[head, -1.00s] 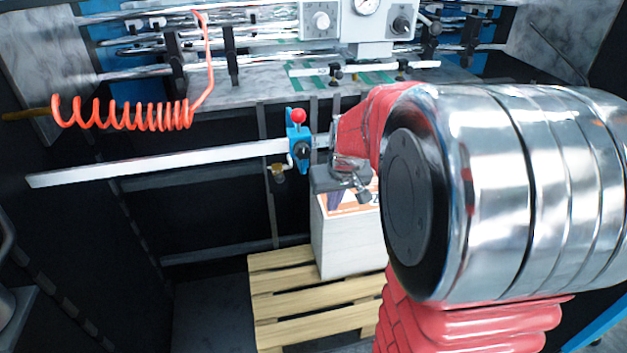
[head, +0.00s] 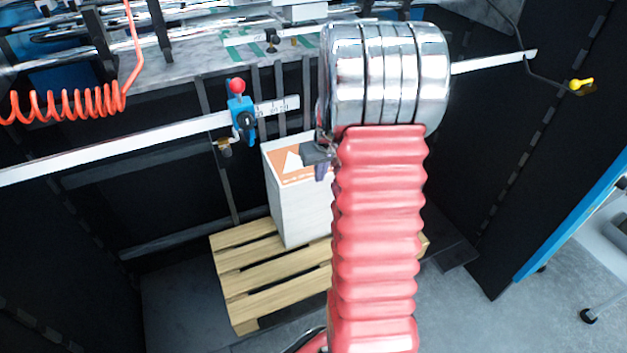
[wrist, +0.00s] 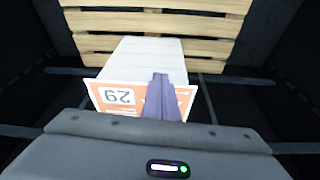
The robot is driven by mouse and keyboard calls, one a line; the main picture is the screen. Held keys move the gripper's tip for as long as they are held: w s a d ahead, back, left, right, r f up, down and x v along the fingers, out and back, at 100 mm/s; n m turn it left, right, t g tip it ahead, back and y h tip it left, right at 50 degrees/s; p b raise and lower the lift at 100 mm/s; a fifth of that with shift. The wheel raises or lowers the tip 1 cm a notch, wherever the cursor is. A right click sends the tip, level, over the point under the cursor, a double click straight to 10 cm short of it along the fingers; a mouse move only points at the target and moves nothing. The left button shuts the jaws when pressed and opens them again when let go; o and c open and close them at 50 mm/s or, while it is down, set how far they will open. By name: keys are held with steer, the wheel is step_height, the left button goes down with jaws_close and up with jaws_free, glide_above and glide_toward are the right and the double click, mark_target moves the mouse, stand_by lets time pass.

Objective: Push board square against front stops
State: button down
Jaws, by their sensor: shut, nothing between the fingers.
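A white block-like stack (head: 296,208) stands on the wooden pallet (head: 250,290), with an orange and white printed board (head: 285,163) as its top face. In the wrist view the board (wrist: 112,96) shows an upside-down "29", with the stack (wrist: 140,58) beyond it. My gripper (head: 321,172) is at the board's right side, partly hidden by my arm. In the wrist view my gripper (wrist: 159,80) is shut and empty, its purple fingers overlapping the board in the picture; I cannot tell whether they touch it. I cannot make out which parts are the front stops.
A white rail (head: 120,152) with a blue clamp and red knob (head: 240,110) crosses behind the stack. A coiled orange hose (head: 70,105) hangs at the left. Dark walls enclose the bay. Open floor (head: 520,270) lies at the right, with a chair base (head: 605,300).

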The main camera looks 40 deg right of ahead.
steer(key=w+d+f, duration=0.2)
steer(key=w+f, duration=0.4)
steer(key=f, duration=0.3)
steer(key=shift+w+d+f, duration=0.2)
steer(key=shift+d+f, duration=0.1)
stand_by(0.5)
